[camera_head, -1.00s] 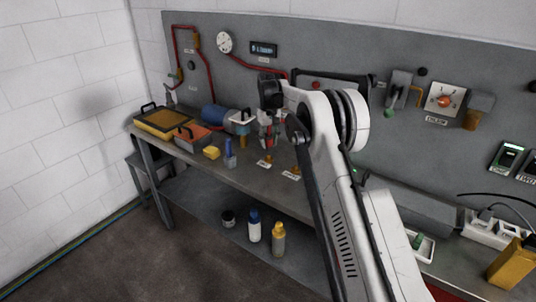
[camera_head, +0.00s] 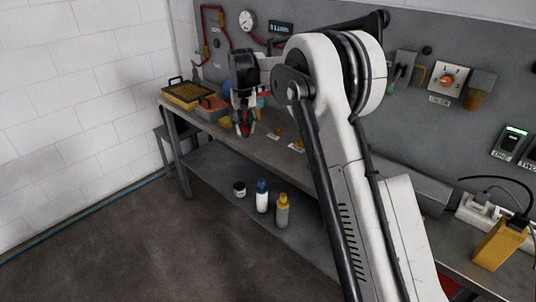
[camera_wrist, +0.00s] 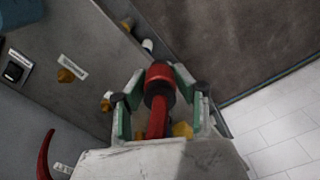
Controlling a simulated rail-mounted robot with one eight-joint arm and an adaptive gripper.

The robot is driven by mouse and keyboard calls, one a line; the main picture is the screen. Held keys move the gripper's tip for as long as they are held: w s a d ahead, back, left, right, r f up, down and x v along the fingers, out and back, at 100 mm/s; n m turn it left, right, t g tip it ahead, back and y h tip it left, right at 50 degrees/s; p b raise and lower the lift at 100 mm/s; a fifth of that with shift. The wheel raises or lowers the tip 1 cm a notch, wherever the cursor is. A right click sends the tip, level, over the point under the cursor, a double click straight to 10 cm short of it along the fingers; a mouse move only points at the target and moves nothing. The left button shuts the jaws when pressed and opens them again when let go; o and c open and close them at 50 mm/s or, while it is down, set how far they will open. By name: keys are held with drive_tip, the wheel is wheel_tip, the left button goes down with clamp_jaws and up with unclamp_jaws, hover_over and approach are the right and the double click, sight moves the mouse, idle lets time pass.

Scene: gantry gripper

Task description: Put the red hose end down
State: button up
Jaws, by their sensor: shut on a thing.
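The red hose end (camera_wrist: 158,73), with a dark collar, sits between the fingers of my gripper (camera_wrist: 160,98) in the wrist view. My gripper is shut on it, and red hose runs back from the collar toward the wrist. In the head view my gripper (camera_head: 244,124) is over the workbench (camera_head: 262,150), close to its front edge, with a red piece between the fingers. I cannot tell how high the hose end is above the bench. Part of the hose is hidden by my wrist.
Two orange fittings (camera_head: 276,134) with labels stand on the bench right of my gripper. A yellow block (camera_head: 226,122) is just left. Bottles (camera_head: 262,196) stand on the lower shelf.

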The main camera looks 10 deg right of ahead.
drive_tip(key=w+d+f, duration=0.1)
drive_tip(key=d+f, duration=0.1)
drive_tip(key=d, duration=0.1)
drive_tip(key=w+d+f, duration=0.2)
drive_tip(key=d, duration=0.1)
drive_tip(key=w+d+f+p, duration=0.1)
drive_tip(key=w+d+f, duration=0.1)
drive_tip(key=d+f, duration=0.1)
drive_tip(key=shift+d, duration=0.55)
drive_tip(key=shift+f, duration=1.95)
drive_tip(key=shift+f, duration=0.15)
drive_tip(key=o, duration=1.2)
drive_tip(key=shift+c, duration=0.2)
